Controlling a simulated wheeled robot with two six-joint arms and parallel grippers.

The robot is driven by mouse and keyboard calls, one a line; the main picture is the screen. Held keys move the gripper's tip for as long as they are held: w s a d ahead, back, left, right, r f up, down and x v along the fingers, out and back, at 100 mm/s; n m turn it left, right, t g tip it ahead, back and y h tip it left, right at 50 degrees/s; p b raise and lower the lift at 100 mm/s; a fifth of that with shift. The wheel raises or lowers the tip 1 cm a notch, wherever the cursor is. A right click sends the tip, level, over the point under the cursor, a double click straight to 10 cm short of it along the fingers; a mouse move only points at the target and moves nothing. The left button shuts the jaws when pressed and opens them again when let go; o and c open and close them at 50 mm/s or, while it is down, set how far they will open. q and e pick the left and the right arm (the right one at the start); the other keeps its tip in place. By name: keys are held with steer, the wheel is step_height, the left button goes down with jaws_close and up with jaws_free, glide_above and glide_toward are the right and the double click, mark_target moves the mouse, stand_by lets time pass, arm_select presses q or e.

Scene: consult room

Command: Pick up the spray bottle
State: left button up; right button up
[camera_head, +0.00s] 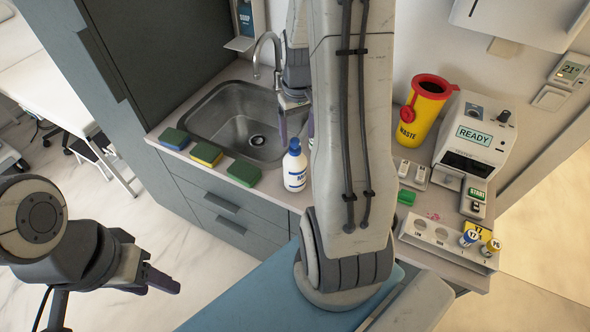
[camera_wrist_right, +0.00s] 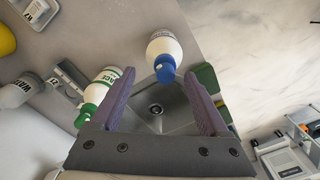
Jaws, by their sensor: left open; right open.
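I cannot tell for sure which bottle is the spray bottle. A white bottle with a blue cap (camera_head: 295,170) stands on the counter in front of the sink; it also shows in the right wrist view (camera_wrist_right: 163,46), just beyond the fingertips. A white bottle with a green cap (camera_wrist_right: 98,92) shows only there, partly behind the left finger. A grey lettered bottle (camera_wrist_right: 18,92) is at that view's left. My right gripper (camera_wrist_right: 163,82) is open and empty over the sink, partly hidden by my arm in the head view. My left gripper (camera_head: 162,281) is open and empty, low at left, away from the counter.
The sink (camera_head: 215,98) has a tall tap (camera_head: 267,45). Several sponges (camera_head: 207,153) line the counter's front edge. At right are a yellow waste bin (camera_head: 420,115), a white machine (camera_head: 480,130) and a rack (camera_head: 440,238) with vials. My right arm hides the counter's middle.

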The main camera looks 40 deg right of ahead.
mark_target(295, 140)
steer(key=f+p, duration=0.1)
steer(key=f, duration=0.3)
steer(key=shift+a+f+p, duration=0.1)
steer(key=shift+a+p, duration=0.3)
steer(key=shift+w+f, duration=0.1)
steer(key=shift+f, duration=0.25)
steer(key=shift+c, duration=0.2)
jaws_close()
stand_by(0.6)
